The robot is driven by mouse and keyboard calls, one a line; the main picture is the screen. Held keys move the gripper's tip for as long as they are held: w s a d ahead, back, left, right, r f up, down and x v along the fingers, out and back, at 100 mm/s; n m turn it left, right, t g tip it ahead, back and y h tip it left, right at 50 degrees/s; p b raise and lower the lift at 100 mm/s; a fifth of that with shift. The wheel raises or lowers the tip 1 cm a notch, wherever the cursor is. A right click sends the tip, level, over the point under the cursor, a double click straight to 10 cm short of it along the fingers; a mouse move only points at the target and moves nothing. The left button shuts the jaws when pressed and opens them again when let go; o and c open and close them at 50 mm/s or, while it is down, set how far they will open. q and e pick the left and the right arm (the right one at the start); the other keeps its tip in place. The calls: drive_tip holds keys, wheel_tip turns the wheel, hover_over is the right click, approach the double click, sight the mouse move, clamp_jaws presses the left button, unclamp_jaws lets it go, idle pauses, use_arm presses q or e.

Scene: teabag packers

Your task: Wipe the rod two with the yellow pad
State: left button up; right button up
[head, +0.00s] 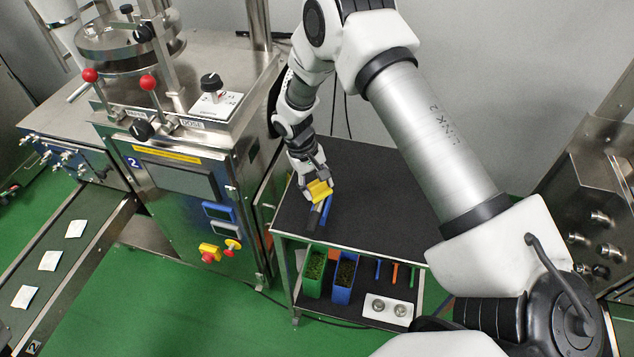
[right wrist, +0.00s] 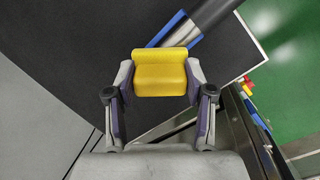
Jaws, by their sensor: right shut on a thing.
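The yellow pad (head: 319,191) is held between the fingers of my right gripper (head: 316,181), above the black top of the cart. In the right wrist view the pad (right wrist: 160,80) sits squarely between both fingers. A dark-handled item with a shiny metal cylinder (right wrist: 186,36) and blue strips lies just beyond the pad in that view. In the head view, dark and blue pieces (head: 327,211) show on the cart top just below the pad. Whether the pad touches them is unclear. I cannot tell which thing is rod two. My left gripper is not in view.
The cart (head: 375,190) has a lower shelf with a green bin (head: 314,285), a blue bin (head: 342,293), coloured tools and a white block (head: 388,310). A steel machine (head: 175,200) marked 2, with red-knobbed levers, stands left. The cart top's right side is clear.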

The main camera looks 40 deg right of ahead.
drive_tip(key=s+a, duration=0.1)
drive_tip(key=s+a+p, duration=0.1)
drive_tip(key=shift+s+a+r, duration=0.1)
drive_tip(key=shift+a+r, duration=0.05)
drive_tip(key=shift+a, duration=0.2)
drive_tip(key=shift+s+a, duration=0.1)
drive_tip(key=shift+f, duration=0.2)
drive_tip(key=shift+w+d+b, duration=0.5)
drive_tip(key=shift+w+d, duration=0.8)
drive_tip(key=shift+d, duration=0.25)
drive_tip(key=shift+p+v, duration=1.85)
drive_tip(key=shift+v, duration=1.2)
drive_tip(key=shift+r, duration=0.1)
